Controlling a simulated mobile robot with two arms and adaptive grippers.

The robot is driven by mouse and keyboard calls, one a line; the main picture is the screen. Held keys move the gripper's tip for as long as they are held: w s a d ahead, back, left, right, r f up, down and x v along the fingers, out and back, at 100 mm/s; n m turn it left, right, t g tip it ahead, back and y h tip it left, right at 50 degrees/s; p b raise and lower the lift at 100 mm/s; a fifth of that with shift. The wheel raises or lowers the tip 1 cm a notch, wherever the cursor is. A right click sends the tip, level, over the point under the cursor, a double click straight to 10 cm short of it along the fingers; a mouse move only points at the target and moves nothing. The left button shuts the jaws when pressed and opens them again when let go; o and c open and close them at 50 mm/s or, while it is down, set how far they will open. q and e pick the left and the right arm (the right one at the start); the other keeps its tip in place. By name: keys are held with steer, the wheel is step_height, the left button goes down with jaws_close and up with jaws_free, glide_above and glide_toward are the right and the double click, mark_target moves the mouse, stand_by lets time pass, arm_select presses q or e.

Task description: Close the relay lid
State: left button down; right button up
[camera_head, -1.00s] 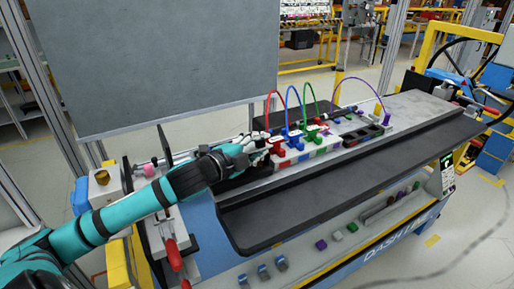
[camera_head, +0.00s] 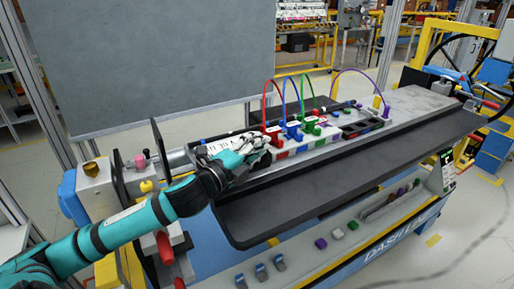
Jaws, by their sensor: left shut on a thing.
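My left arm comes in from the left, and its gripper (camera_head: 259,144) is over the left part of the dashboard module, just left of the red connector. The gripper is shut on what appears to be the relay lid (camera_head: 213,147), a pale panel with dark marks on top. The gripper and wrist hide its right and front parts, so I cannot tell its exact tilt or whether it touches the module. My right gripper is not in view.
Red (camera_head: 271,131), blue (camera_head: 291,131) and green (camera_head: 311,127) connectors with looped cables stand right of the gripper. A purple cable (camera_head: 359,71) arches farther right. An upright black plate (camera_head: 160,149) stands to the left. The dark front shelf (camera_head: 340,175) is bare.

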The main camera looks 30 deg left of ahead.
arm_select(q)
steer(key=c, duration=1.1)
jaws_free()
steer(key=shift+s+f, duration=0.1)
steer(key=shift+s, duration=0.35)
steer(key=s, duration=0.3)
steer(key=s+a, duration=0.1)
steer(key=s, duration=0.7)
steer(key=shift+a, duration=0.3)
